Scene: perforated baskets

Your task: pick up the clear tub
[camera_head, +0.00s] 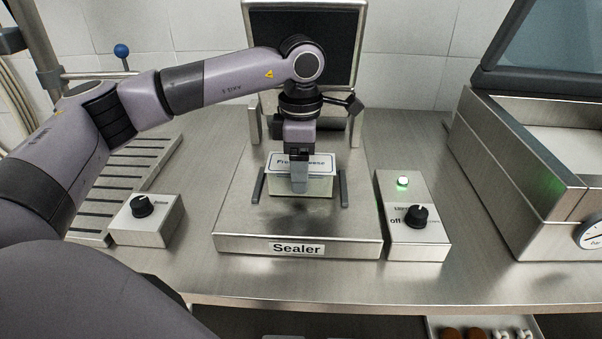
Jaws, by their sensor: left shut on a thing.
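The clear tub (318,186) is a pale, box-like tub with a dark-edged white label on its top. It sits between two dark upright guides on the metal plate of the sealer (345,244). My left gripper (299,180) comes down over it from above and is shut on it. One finger lies against the tub's near side and covers the middle of the label. The other finger is hidden behind the tub. I cannot tell whether the tub's bottom touches the plate. My right gripper is not in view.
A control box (418,243) with a black knob and a lit green lamp stands right of the sealer. Another knob box (147,228) stands at left. The sealer's dark raised lid (335,27) is behind. A large metal machine (530,160) fills the right.

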